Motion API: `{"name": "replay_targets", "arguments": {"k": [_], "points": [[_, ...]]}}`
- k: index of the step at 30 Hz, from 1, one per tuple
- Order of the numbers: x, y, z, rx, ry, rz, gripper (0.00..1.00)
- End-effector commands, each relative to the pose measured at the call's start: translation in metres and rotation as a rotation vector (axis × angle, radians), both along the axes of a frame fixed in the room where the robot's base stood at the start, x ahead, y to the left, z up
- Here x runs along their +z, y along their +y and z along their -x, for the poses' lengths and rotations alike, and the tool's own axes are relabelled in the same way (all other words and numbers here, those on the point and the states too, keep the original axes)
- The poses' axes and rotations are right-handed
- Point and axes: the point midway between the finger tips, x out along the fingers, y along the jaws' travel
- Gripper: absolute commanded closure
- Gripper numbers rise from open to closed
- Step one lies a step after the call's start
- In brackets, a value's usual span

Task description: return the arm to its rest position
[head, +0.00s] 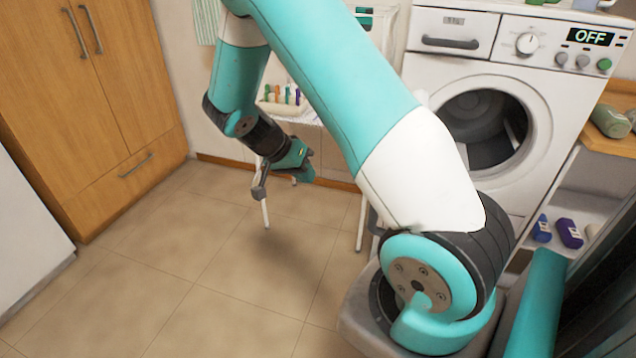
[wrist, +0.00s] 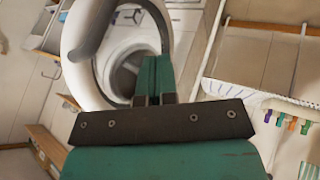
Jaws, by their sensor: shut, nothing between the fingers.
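My arm is teal and white and reaches up and out from its base in the head view. Part of the cart is hidden behind my arm.
A washing machine (head: 575,105) with an "OFF" display stands at the right. A wooden cabinet (head: 110,100) stands at the left. The tiled floor (head: 190,270) between them is clear.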

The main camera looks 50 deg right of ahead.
Motion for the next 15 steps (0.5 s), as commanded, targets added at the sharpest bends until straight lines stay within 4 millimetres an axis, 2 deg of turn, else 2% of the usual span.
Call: {"name": "replay_targets", "arguments": {"k": [6,15], "points": [[0.027,0.02,-0.007,0.002,-0.001,0.001,1.0],[0.035,0.025,-0.008,0.0,0.001,0.0,1.0]]}}
